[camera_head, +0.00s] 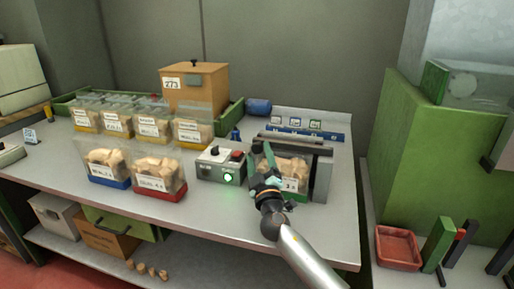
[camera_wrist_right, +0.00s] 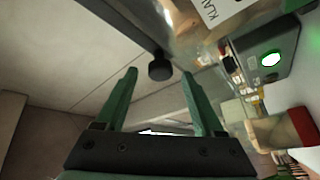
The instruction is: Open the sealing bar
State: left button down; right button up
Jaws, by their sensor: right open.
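The sealer's dark sealing bar (camera_head: 296,142) runs across the top of the machine, above a clear bag of corks (camera_head: 292,170). It looks lowered, but its exact angle is hard to tell. The sealer's grey control box (camera_head: 222,171) is at its left, with a lit green button that also shows in the wrist view (camera_wrist_right: 271,60). My right gripper (camera_head: 262,160) is open, with green fingers, in front of the bar's left part. In the wrist view, a black knob (camera_wrist_right: 159,68) shows between and beyond the open fingertips, with nothing gripped. My left gripper is out of view.
Several filled cork bags (camera_head: 152,128) stand left of the sealer. A wooden box (camera_head: 195,90) marked 273 stands behind them. A blue roll (camera_head: 258,106) lies at the back. A green cabinet (camera_head: 430,130) and a red tray (camera_head: 398,247) are at the right.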

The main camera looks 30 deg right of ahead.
aim_at(257, 151)
jog(key=shift+x, duration=1.55)
jog(key=shift+c, duration=0.4)
jog(key=shift+f, duration=0.1)
grip_shut()
